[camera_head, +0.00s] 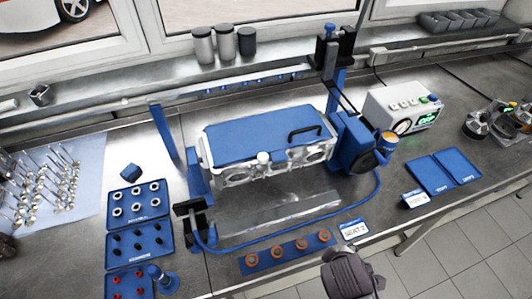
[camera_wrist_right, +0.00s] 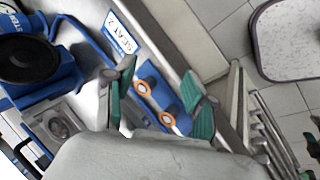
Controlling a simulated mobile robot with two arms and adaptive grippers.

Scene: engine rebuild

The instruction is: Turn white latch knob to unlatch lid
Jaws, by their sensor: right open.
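The engine block sits in a blue stand on the steel bench, its top covered by a blue lid (camera_head: 255,134) with a black handle (camera_head: 305,132). The white latch knob (camera_head: 263,157) is at the lid's front edge, near its middle. My right gripper (camera_head: 345,258) is at the bottom of the head view, in front of the engine, to the right of and well apart from the knob. In the wrist view its green-padded fingers (camera_wrist_right: 162,103) are spread, with nothing held between them. The knob cannot be made out there. My left gripper is out of view.
A blue strip with several orange rings (camera_head: 301,243) lies near the bench's front edge, beside a white label card (camera_head: 353,229). A blue hose (camera_head: 372,198) curves around the front of the engine. Blue parts trays (camera_head: 137,240) stand left; a gauge box (camera_head: 402,104) stands right.

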